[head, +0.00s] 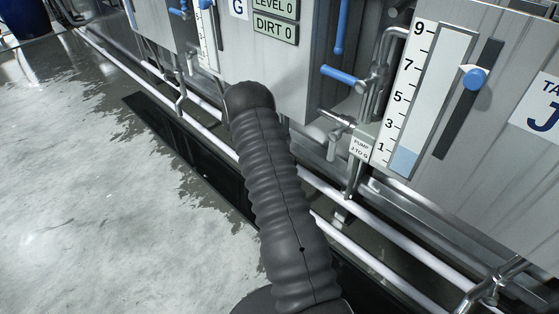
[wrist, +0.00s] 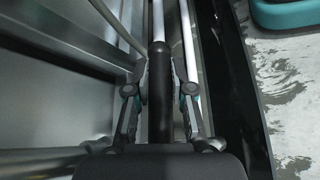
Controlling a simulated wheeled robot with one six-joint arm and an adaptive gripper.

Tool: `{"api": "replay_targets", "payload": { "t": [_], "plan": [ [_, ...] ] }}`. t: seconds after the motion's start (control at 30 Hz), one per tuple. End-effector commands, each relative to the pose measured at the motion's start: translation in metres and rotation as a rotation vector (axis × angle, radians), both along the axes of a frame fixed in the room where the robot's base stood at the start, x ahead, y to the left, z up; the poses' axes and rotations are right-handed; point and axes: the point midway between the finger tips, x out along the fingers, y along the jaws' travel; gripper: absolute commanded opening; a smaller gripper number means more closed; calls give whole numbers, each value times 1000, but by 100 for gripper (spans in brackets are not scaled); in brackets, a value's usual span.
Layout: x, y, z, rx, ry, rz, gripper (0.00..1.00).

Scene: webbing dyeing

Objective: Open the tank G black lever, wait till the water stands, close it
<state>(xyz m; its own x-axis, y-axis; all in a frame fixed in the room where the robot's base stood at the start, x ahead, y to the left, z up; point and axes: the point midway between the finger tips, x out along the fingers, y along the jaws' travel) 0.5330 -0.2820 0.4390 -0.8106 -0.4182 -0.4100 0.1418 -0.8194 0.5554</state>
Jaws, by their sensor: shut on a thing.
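Tank G (head: 300,75) is a grey metal tank at the top middle of the head view. Its plates (head: 275,18) read LEVEL 0 and DIRT 0. In the wrist view, a black lever (wrist: 160,108) runs lengthwise between the fingers of my gripper (wrist: 160,72). The fingers press on it from both sides, so my gripper is shut on it. In the head view my dark ribbed arm reaches towards the pipes below tank G and hides the gripper and lever. How far the lever is turned cannot be told.
Tank J (head: 475,125) stands at the right, its gauge (head: 430,95) showing a little blue water near 1. White pipes (head: 375,262) run low along the front. Wet floor (head: 80,180) is free at the left.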

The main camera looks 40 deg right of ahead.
Motion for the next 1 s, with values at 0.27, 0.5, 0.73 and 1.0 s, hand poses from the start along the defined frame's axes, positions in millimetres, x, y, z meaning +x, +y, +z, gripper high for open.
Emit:
{"api": "replay_targets", "payload": {
  "t": [0.27,0.5,0.73,1.0],
  "plan": [
    [-4,0,-2,3,12,-7,0],
    [-1,3,-2,1,7,3,48],
    [4,5,0,0,3,7,48],
    [34,22,15,0,2,8,48]
  ]
}}
